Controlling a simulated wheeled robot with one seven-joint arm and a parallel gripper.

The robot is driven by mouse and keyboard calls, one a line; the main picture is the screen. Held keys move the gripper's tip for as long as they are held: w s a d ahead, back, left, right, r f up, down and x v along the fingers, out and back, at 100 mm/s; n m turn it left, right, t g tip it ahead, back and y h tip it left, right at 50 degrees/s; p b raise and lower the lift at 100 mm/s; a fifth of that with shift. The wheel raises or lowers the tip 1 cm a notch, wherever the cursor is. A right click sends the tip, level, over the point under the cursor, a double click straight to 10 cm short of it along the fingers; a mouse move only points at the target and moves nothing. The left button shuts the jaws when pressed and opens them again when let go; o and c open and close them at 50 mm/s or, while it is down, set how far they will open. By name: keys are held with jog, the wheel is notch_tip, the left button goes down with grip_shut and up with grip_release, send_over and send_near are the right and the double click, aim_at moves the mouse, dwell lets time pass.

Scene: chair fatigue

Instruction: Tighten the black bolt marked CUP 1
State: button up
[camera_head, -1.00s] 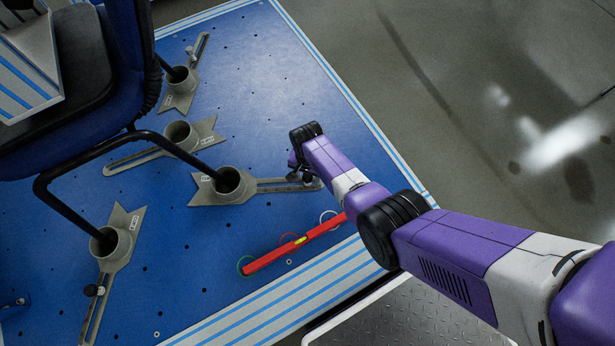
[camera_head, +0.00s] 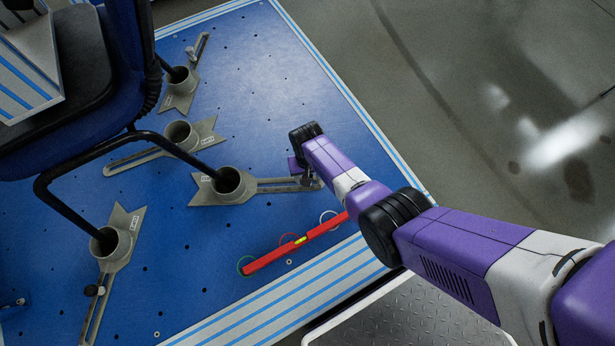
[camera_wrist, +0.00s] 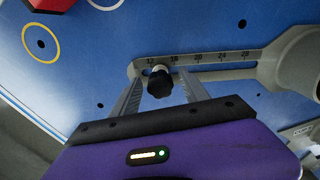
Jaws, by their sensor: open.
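The black bolt (camera_wrist: 159,84) has a knobbed head and sits at the slotted end of a grey metal arm with a number scale (camera_wrist: 205,62). That arm runs to a grey cup (camera_wrist: 300,62), which also shows in the head view (camera_head: 228,186) with a black chair leg in it. The label beside the cup is too small to read. My gripper (camera_wrist: 162,78) is open, with one finger on each side of the bolt head; I cannot tell whether they touch it. In the head view my gripper (camera_head: 309,180) is over the slotted arm's outer end and hides the bolt.
A red level (camera_head: 295,243) lies on the blue plate (camera_head: 260,110), close to my arm. Other grey cups (camera_head: 180,136) with slotted arms hold the blue chair's legs (camera_head: 95,163). Striped edging (camera_head: 290,300) borders the plate. The plate's upper right is clear.

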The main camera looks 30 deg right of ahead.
jog(key=shift+n, duration=0.8)
jog(key=n, duration=0.4)
grip_shut()
jog(key=m, duration=0.4)
